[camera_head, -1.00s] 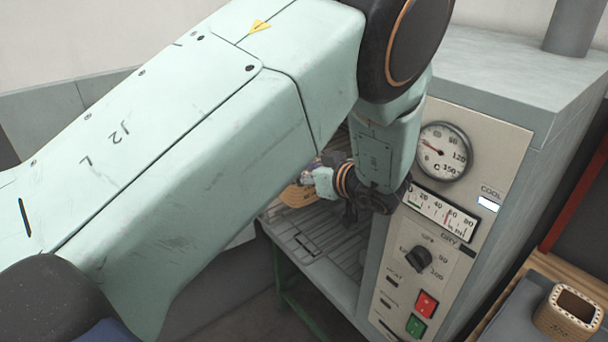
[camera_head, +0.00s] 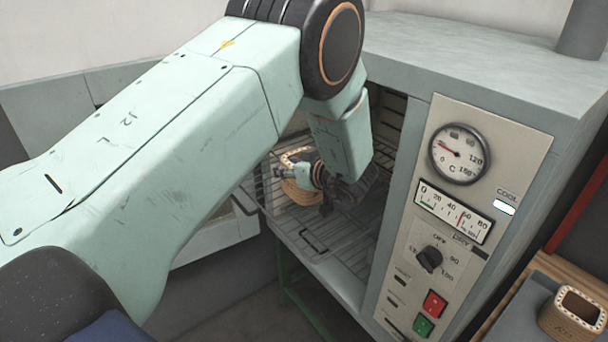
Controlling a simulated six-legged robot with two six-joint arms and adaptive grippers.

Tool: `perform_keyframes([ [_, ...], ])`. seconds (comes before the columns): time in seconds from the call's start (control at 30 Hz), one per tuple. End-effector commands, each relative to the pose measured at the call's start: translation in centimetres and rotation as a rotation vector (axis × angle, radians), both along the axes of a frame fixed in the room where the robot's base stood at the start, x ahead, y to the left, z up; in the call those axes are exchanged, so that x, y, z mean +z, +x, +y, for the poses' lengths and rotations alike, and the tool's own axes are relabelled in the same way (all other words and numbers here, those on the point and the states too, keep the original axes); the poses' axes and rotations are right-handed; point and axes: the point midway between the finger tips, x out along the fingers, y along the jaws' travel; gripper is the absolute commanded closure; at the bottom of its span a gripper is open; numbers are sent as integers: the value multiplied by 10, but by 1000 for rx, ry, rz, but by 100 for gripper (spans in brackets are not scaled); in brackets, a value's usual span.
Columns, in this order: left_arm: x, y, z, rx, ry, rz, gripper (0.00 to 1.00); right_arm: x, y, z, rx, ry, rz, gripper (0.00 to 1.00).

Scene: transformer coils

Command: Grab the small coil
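A tan coil (camera_head: 299,192) with a pale, dotted top rim sits on the wire rack inside the open oven. My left gripper (camera_head: 290,172) reaches in from the oven's front and is right at this coil, overlapping it in the picture. The fingers are small and partly hidden against the coil, so I cannot tell whether they touch it or are closed. A second tan coil (camera_head: 570,316), with a squarish opening, stands on a grey surface at the lower right. My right gripper is not in view.
The oven (camera_head: 480,62) has a control panel (camera_head: 462,190) right of its opening, with a round gauge, a knob, red and green buttons and a lit COOL lamp. The wire rack (camera_head: 325,245) has bare room in front of the coil. My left arm covers much of the left side.

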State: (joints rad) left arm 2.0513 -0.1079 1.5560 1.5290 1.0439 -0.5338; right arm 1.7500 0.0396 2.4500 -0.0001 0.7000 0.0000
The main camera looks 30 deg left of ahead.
Motion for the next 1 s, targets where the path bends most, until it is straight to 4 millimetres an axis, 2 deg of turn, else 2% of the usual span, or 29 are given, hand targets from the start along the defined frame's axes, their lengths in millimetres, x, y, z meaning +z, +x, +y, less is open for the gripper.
perform_keyframes([
  [0.07, 0, 0, 0, -1, 0, 0, 67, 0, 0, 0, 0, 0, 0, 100],
  [0.47, 0, 0, 0, 0, 0, 0, 100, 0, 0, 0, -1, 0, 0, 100],
  [1.0, 0, 0, -1, -1, -1, -1, 100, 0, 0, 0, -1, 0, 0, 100],
])
